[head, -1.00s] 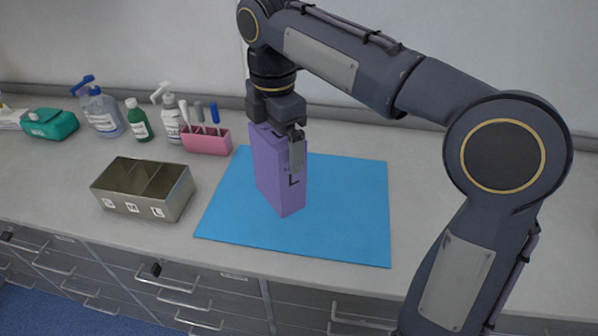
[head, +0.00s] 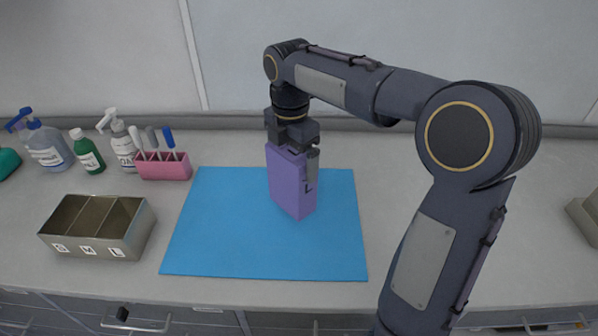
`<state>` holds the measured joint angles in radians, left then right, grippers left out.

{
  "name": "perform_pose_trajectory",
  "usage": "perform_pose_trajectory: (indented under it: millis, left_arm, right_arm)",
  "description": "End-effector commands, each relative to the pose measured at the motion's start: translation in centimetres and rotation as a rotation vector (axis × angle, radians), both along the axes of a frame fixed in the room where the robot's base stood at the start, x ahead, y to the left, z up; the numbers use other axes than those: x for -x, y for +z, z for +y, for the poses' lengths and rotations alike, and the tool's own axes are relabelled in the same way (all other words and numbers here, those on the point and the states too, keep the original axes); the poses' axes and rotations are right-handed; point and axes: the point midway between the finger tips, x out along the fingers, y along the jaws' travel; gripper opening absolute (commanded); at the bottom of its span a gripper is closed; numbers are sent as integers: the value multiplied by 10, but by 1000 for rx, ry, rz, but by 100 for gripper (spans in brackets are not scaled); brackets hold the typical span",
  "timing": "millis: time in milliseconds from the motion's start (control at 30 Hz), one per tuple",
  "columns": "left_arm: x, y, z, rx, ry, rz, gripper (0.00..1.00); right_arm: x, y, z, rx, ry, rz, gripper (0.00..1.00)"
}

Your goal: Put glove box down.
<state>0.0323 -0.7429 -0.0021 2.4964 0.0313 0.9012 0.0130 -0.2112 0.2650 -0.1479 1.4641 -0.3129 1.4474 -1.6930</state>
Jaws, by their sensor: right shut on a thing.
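The other finger is hidden. My left gripper is not in view.
A metal bin (head: 125,240) with compartments labelled S, M and L stands left of the mat. A pink holder (head: 165,170) with several tools and several bottles (head: 88,158) stand behind it. Another metal container (head: 588,215) is at the right edge. The mat around the box is clear.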

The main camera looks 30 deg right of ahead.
Motion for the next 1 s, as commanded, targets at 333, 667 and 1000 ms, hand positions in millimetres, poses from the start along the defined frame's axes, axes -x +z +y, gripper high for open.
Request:
perform_pose_trajectory:
  millis: [333,667,1000]
  left_arm:
    - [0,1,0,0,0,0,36]
    - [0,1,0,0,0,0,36]
    - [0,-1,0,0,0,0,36]
  right_arm:
    - [-2,-37,-21,-1,2,3,47]
    - [-2,-55,-21,-1,1,-2,47]
    - [-2,-58,-20,-1,1,-1,100]
